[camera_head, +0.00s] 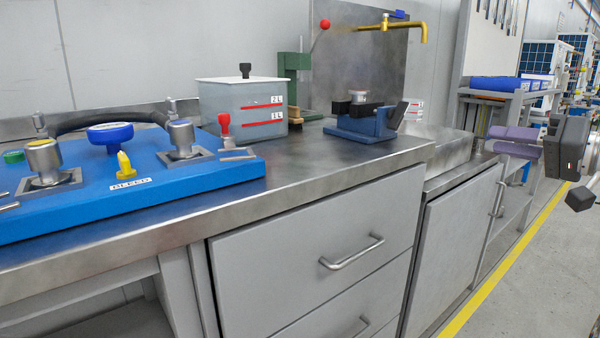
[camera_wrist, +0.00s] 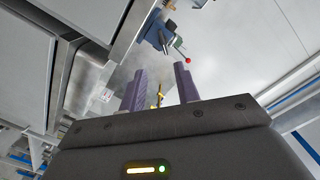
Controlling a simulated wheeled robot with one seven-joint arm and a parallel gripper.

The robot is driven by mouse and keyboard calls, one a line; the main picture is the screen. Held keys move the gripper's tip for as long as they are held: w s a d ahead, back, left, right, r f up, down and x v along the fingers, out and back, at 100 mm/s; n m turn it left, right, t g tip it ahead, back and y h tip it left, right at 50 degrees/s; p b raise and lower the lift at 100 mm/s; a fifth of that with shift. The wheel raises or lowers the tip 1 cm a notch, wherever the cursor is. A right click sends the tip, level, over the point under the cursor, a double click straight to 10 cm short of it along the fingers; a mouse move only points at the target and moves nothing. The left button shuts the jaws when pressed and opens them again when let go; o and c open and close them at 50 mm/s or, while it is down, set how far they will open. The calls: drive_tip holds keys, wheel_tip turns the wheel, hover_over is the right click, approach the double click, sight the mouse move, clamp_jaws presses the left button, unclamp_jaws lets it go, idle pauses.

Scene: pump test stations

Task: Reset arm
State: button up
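My gripper (camera_head: 494,140) is at the right of the head view, out to the right of the steel bench and above the far floor and shelf area. Its two purple fingers also show in the wrist view, where my gripper (camera_wrist: 160,70) has its fingers clearly apart with nothing held between them. The brass tap (camera_wrist: 159,97) appears in the gap, but lies well beyond the fingers. The head view shows the fingers pointing left. No part of the arm touches the bench in these views.
A blue pump panel (camera_head: 130,200), grey tank (camera_head: 243,110), green press (camera_head: 297,68) with red knob, and blue vise (camera_head: 362,124) stand on the bench (camera_head: 320,165). A brass tap (camera_head: 395,28) rises behind. Closed drawers (camera_head: 315,250) are below. The floor (camera_head: 555,265) at right is clear.

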drive_tip(key=s+a+f+m+g+h+p, duration=0.1)
drive_tip(key=s+a+f+g+h+p, duration=0.2)
drive_tip(key=a+f, duration=0.45)
drive_tip(key=s+a+f+m+g+h+p, duration=0.1)
drive_tip(key=s+a+f+g, duration=0.35)
drive_tip(key=a, duration=0.55)
drive_tip(key=s+a+f+n+h+p, duration=0.1)
drive_tip(key=s+f+n+h+p, duration=0.1)
drive_tip(key=s+f+h, duration=0.4)
drive_tip(key=s+f+p, duration=0.1)
drive_tip(key=s+f, duration=0.4)
drive_tip(key=s, duration=0.1)
drive_tip(key=shift+s+a+f+n+h, duration=0.2)
drive_tip(key=shift+a+n+h, duration=0.1)
drive_tip(key=shift+h, duration=0.1)
